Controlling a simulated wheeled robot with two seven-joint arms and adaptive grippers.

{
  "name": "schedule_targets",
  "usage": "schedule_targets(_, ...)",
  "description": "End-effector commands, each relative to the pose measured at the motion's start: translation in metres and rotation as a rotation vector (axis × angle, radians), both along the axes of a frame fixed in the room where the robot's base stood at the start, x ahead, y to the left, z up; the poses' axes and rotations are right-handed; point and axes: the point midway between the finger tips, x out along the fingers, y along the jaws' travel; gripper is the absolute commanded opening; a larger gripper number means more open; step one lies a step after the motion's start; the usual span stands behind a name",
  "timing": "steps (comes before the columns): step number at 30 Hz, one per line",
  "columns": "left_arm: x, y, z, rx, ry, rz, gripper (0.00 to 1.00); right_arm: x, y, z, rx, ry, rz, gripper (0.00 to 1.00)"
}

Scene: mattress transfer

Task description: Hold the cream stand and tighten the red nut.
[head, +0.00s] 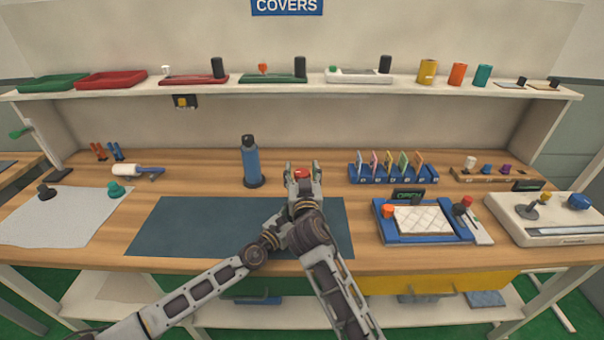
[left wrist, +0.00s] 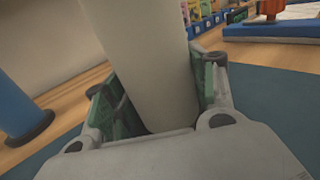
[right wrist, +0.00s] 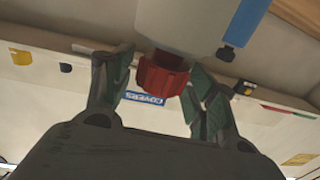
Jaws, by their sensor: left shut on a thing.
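The cream stand (left wrist: 150,60) is a thick, smooth post between the pads of my left gripper (left wrist: 168,105), which is shut on it. In the head view the stand is mostly hidden behind my arms and right gripper. The red nut (right wrist: 163,74) sits at the end of the cream post, which shows in the right wrist view. My right gripper (right wrist: 160,85) is open with its fingers on either side of the nut, apparently with gaps. The nut also shows in the head view (head: 301,174) between the right gripper's fingertips.
A dark blue mat (head: 190,228) lies under my arms. A blue bottle (head: 251,165) stands just left of the right gripper. A blue card rack (head: 393,174) and a blue tray (head: 428,236) with a white quilted pad are to the right. A shelf (head: 300,91) runs above.

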Motion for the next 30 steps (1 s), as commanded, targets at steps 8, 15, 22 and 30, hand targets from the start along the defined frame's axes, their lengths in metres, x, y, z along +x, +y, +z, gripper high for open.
schedule_targets(8, -0.0013, -0.001, -0.0016, -0.002, 0.004, -0.002, 0.0, 0.0, -0.0004, -0.0011, -0.001, 0.002, 0.0, 0.58)
schedule_targets(15, -0.0012, -0.0009, -0.0016, -0.003, 0.005, -0.002, 0.0, 0.0003, -0.0004, -0.0006, -0.001, 0.0, 0.012, 0.58)
schedule_targets(22, -0.0011, -0.0006, -0.0016, -0.003, 0.005, -0.002, 0.0, 0.0004, -0.0003, -0.0007, -0.001, -0.002, 0.046, 0.58)
schedule_targets(30, -0.0011, -0.0006, -0.0017, -0.002, 0.005, -0.001, 0.0, 0.0008, -0.0008, -0.0002, -0.002, -0.003, 0.097, 0.58)
